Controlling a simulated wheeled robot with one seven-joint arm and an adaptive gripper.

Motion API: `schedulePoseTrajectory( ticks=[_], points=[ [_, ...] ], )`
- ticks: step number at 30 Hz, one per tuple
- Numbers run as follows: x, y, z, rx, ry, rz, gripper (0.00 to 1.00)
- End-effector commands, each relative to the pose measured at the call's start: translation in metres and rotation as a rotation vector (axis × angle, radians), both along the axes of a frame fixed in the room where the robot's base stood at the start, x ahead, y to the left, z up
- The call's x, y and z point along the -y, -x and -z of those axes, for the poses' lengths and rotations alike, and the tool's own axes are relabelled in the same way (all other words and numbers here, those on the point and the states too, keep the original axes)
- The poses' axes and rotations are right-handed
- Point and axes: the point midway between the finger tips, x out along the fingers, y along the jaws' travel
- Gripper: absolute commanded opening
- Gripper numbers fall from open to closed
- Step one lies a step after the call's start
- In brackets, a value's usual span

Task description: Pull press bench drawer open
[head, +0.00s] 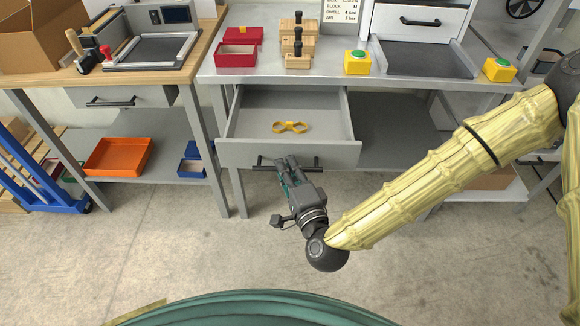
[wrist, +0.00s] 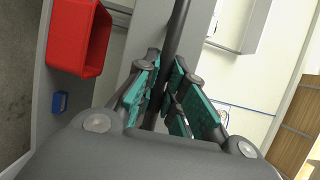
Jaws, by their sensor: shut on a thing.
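The press bench drawer (head: 240,152) is pulled out from under the grey bench, and its inside shows. A yellow item with two loops (head: 290,127) lies in it. The black bar handle (head: 306,163) runs along the drawer front. My gripper (head: 286,165) is at the handle's middle, in front of the drawer front. In the wrist view my gripper's green-padded fingers (wrist: 172,92) are shut around the dark handle bar (wrist: 178,30).
The bench top (head: 330,75) holds a red box (head: 236,55), wooden blocks with black knobs (head: 298,45) and yellow button boxes (head: 357,62). A left bench has its own drawer (head: 130,97); an orange bin (head: 117,156) sits on the shelf below. The floor in front is clear.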

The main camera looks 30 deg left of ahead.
Motion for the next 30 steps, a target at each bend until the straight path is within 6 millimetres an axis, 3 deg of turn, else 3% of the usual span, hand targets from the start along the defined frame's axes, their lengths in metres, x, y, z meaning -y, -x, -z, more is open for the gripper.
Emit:
schedulePoseTrajectory(
  ticks=[1, 2, 5, 19, 30],
  points=[
    [0.0, 0.0, 0.001, -0.001, 0.001, -0.001, 0.0],
    [0.0, 0.0, 0.001, -0.001, 0.001, -0.001, 0.15],
    [0.0, 0.0, 0.001, -0.001, 0.001, 0.0, 0.33],
    [0.008, 0.005, 0.0, -0.001, 0.0, 0.002, 0.34],
    [0.056, 0.046, 0.001, -0.004, 0.0, 0.001, 0.34]
  ],
)
